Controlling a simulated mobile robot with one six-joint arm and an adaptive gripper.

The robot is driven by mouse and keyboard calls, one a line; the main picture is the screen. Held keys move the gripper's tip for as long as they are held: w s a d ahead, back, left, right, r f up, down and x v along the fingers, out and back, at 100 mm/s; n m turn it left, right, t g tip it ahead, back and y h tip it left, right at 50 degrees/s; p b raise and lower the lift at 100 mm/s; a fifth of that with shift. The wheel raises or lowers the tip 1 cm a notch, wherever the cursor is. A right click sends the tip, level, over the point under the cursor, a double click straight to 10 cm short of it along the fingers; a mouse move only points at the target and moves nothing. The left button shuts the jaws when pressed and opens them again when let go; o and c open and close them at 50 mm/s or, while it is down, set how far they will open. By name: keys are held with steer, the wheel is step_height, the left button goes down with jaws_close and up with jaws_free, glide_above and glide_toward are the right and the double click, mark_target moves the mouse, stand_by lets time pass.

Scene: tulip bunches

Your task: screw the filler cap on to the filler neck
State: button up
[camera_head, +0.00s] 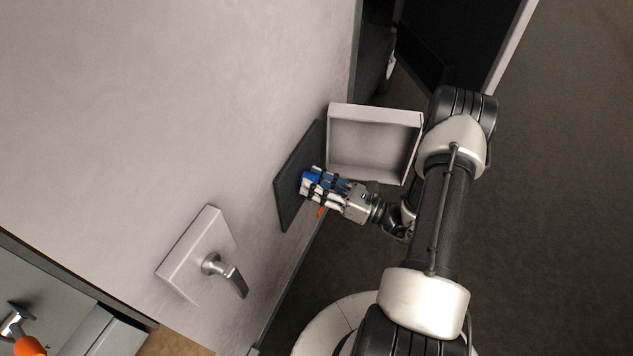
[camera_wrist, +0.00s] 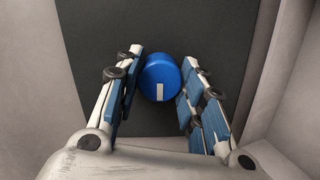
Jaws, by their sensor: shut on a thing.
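The blue filler cap (camera_wrist: 160,78) has a white mark on its face and sits between the fingers in the wrist view. In the head view the cap (camera_head: 308,177) shows as a small blue patch at the fingertips. My gripper (camera_head: 311,184) is shut on the cap, with one blue-padded finger on each side. The gripper also fills the lower part of the wrist view (camera_wrist: 161,70). The cap is in front of a dark panel (camera_head: 289,200) on the wall. The filler neck is hidden behind the cap, so I cannot tell how far the cap is seated.
An open, pale box-like tray (camera_head: 375,112) stands close beside my gripper, past the dark panel. A pale plate (camera_head: 187,256) with a metal lever handle (camera_head: 233,279) is on the wall at lower left. Open dark floor (camera_head: 560,200) lies to the right.

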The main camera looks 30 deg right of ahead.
steer(key=shift+m+t+h+p, duration=0.35)
steer(key=shift+m+p, duration=0.75)
steer(key=shift+m, duration=1.6)
steer(key=m+p, duration=0.1)
steer(key=m, duration=0.2)
steer(key=shift+a+r+h+p, duration=0.1)
steer(key=shift+h+p, duration=0.25)
steer(key=shift+p, duration=0.05)
steer(key=shift+m+p, duration=0.3)
steer(key=shift+m, duration=1)
